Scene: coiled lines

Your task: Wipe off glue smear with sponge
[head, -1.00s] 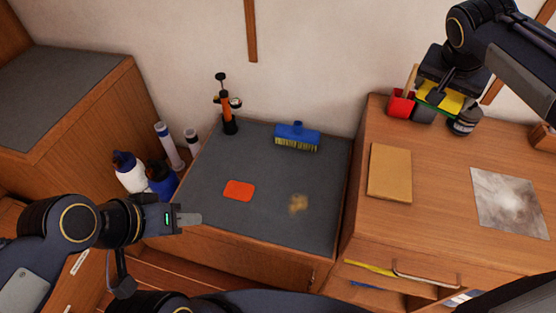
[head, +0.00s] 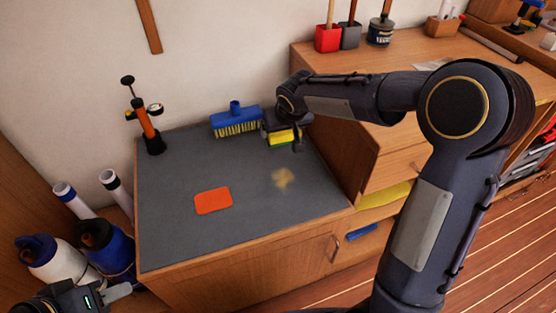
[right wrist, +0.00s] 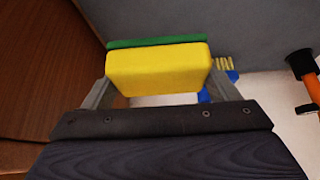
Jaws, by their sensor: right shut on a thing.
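The glue smear (head: 282,178) is a tan, blurry patch on the dark grey top (head: 240,165) of the low cabinet. The sponge (head: 281,138), yellow with a green layer, is in my right gripper (head: 284,130) near the back right of that top, behind the smear. In the right wrist view the sponge (right wrist: 160,70) sits between the two fingers, green side away from the wrist. I cannot tell whether it touches the surface. My left gripper (head: 112,292) is low at the left edge, away from the smear; its jaw opening is unclear.
An orange-red pad (head: 213,200) lies left of the smear. A blue brush (head: 236,120) stands beside the sponge, and an orange pump (head: 146,125) stands at the back left. The taller wooden cabinet (head: 385,150) borders the right side. Bottles (head: 100,245) stand left.

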